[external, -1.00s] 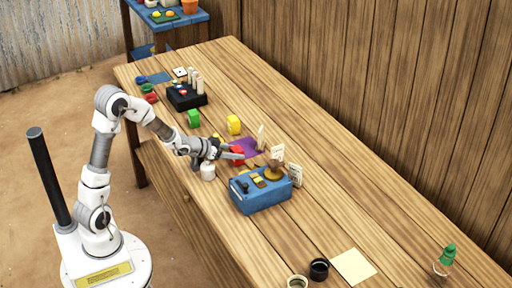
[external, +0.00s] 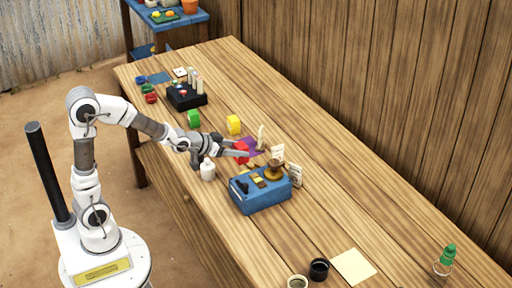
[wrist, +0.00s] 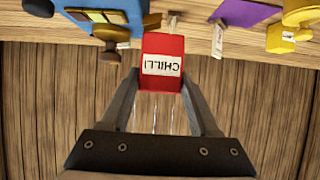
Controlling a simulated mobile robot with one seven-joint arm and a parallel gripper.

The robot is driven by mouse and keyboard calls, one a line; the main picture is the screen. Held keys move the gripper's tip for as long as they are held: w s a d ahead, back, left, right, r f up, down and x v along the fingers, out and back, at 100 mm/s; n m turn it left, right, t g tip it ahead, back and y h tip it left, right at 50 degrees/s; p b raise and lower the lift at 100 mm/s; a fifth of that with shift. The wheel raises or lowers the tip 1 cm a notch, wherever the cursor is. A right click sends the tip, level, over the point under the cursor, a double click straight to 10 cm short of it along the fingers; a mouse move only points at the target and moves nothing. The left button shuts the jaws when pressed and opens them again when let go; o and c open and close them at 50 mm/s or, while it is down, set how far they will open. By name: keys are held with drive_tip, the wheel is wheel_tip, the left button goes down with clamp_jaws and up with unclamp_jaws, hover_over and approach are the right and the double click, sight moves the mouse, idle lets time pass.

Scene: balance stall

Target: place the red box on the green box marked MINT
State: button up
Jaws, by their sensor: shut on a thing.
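The red box (external: 242,151) is held between the fingers of my gripper (external: 247,153), just above the table by the purple cloth. In the wrist view the red box (wrist: 162,47) shows a label reading CHILLI, upside down, and the fingers of my gripper (wrist: 160,82) close on its two sides.
A blue scale-like box (external: 262,199) is close in front of my gripper.

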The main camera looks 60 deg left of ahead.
drive_tip(key=shift+w+a+r+p, duration=0.1)
drive_tip(key=shift+w+r+p, duration=0.05)
drive_tip(key=shift+r+p, duration=0.15)
drive_tip(key=w+a+r+n+g+y+p, duration=0.25)
drive_tip(key=a+n+y+p, duration=0.35)
drive_tip(key=a, duration=0.4)
drive_tip(key=w+a+r+n+g+y+p, duration=0.1)
drive_tip(key=w+a+r+n+y+p, duration=0.15)
drive_tip(key=a+p, duration=0.65)
drive_tip(key=n+g+y+p, duration=0.1)
drive_tip(key=n+g+y, duration=0.2)
drive_tip(key=n+g, duration=0.15)
hover_over(191, 113)
drive_tip(key=shift+t, duration=0.3)
wheel_tip(191, 113, down, 6)
drive_tip(key=shift+a+r, duration=0.1)
drive_tip(key=shift+f+b, duration=0.3)
drive_tip(key=shift+f, duration=1.6)
